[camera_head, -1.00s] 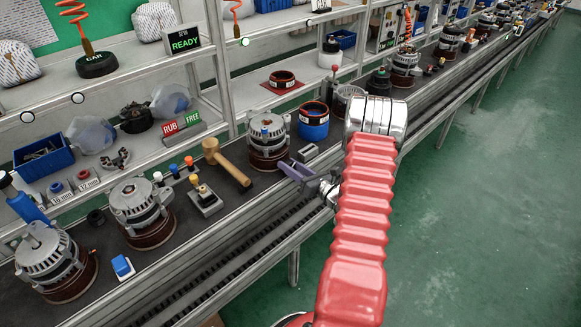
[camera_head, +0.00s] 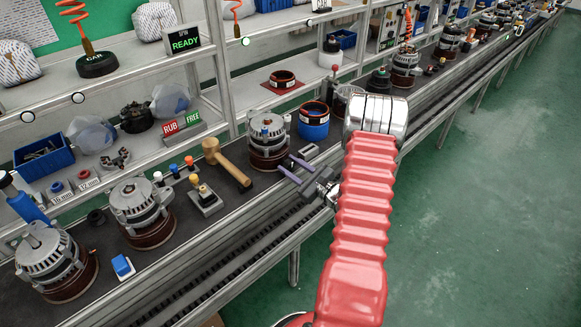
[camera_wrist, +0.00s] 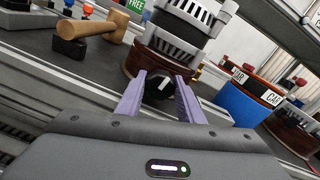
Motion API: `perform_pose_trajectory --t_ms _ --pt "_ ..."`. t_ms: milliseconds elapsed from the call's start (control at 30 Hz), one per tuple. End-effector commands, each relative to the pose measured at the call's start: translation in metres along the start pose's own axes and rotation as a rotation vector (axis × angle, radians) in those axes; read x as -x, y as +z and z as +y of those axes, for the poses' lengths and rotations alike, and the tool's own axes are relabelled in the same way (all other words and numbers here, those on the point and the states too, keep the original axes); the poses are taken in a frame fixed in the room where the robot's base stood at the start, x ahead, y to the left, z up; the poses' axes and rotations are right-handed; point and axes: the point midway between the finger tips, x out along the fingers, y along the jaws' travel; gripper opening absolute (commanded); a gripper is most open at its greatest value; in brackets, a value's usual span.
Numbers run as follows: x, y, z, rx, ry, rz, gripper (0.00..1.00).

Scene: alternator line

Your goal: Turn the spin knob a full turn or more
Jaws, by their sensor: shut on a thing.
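The spin knob (camera_wrist: 158,87) is a small dark round knob with a white mark, seen in the wrist view. It sits in front of the red-brown base of a silver alternator (camera_wrist: 172,50). My gripper (camera_wrist: 159,78) has two purple fingers, one on each side of the knob, and is shut on it. In the head view my gripper (camera_head: 288,167) is just in front of the alternator (camera_head: 268,140), with the two fingers seen one above the other. The knob cannot be made out clearly there.
A wooden mallet (camera_head: 228,165) lies left of the alternator. A blue container with a brown ring (camera_head: 313,122) stands to its right. More alternators (camera_head: 140,208) stand along the bench. A lit READY sign (camera_head: 184,40) is on the upper shelf.

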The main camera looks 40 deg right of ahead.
Motion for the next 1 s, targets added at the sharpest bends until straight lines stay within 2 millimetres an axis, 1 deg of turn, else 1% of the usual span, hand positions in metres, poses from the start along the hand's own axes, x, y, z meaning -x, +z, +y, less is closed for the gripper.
perform_pose_trajectory --t_ms 200,400,900,933,1000 --pt "-0.0001 0.0003 0.0020 0.149 0.001 0.004 0.12" --pt "0.0000 0.0000 0.0028 0.226 0.001 0.006 0.12" --pt "-0.0001 -0.0004 0.0041 0.252 0.004 0.008 0.12" --pt "0.0000 -0.0005 0.0042 0.252 0.004 0.008 0.34" --pt "0.0000 -0.0005 0.0041 0.252 0.003 0.008 0.39"
